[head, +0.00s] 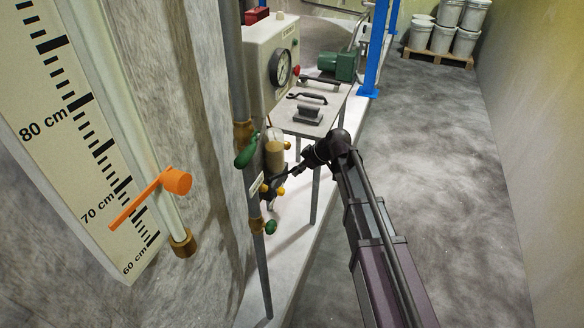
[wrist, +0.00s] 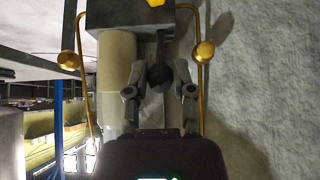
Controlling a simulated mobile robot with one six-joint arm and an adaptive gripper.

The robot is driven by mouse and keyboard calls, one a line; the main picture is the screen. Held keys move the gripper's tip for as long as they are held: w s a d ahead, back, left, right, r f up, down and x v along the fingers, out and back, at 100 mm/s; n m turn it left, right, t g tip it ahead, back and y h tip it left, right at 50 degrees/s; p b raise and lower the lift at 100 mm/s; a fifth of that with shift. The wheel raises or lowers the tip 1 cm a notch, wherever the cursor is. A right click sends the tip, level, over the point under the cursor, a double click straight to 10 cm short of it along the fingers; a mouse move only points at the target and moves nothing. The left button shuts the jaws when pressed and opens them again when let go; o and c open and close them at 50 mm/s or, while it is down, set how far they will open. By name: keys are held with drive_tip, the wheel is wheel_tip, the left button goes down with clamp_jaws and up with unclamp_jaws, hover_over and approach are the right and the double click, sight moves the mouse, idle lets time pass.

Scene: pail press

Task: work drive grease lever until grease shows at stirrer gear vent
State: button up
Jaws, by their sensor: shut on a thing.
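The grease lever is a dark rod with a round black knob (wrist: 160,76). In the wrist view my gripper (wrist: 159,92) has a finger on each side of the knob and is shut on it. In the head view my gripper (head: 296,174) is beside the small grease pump with a tan reservoir (head: 275,155); the lever there is too small and dark to make out. The reservoir also shows in the wrist view (wrist: 117,65), left of the lever. I cannot pick out the stirrer gear vent, and no grease is visible outside the reservoir.
Brass pipes with round fittings (wrist: 203,53) flank the pump. A vertical pipe with green-handled valves (head: 246,150) stands left of it. A grey table (head: 310,115), a gauge cabinet (head: 270,55) and a green motor (head: 340,66) lie beyond. The floor at right is clear.

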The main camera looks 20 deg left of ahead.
drive_tip(key=shift+d+f+b, duration=0.35)
drive_tip(key=shift+d+f, duration=0.2)
drive_tip(key=shift+f, duration=0.05)
drive_tip(key=shift+w+r, duration=0.1)
drive_tip(key=shift+a+r+p, duration=0.65)
drive_tip(key=shift+r+p, duration=0.15)
drive_tip(key=shift+p, duration=0.05)
drive_tip(key=shift+w+a+r+p, duration=0.1)
drive_tip(key=shift+a+r+p, duration=0.85)
drive_tip(key=shift+a, duration=0.35)
drive_tip(key=shift+r, duration=0.1)
